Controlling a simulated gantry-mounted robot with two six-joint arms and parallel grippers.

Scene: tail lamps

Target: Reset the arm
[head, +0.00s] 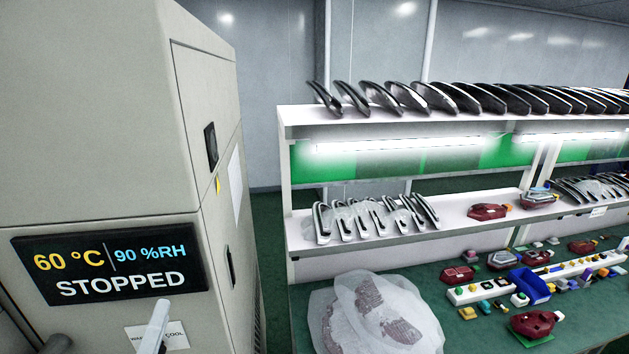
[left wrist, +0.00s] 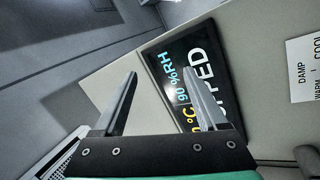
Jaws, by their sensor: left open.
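My left gripper (head: 155,328) shows at the bottom left of the head view, in front of the grey climate chamber (head: 90,120). Only a pale finger part of it shows there. In the left wrist view my left gripper (left wrist: 160,82) has its two fingers spread apart with nothing between them. The chamber's display panel (head: 110,268) reads 60 °C, 90 %RH, STOPPED. The same display (left wrist: 180,75) appears tilted behind the fingers in the left wrist view. My right gripper is not in view.
A shelf rack (head: 400,122) on the right holds several lamp trims. On the green bench are a plastic bag (head: 372,315), red lamps (head: 535,322), a blue bin (head: 529,285) and a white strip with small parts. A green floor gap separates chamber and bench.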

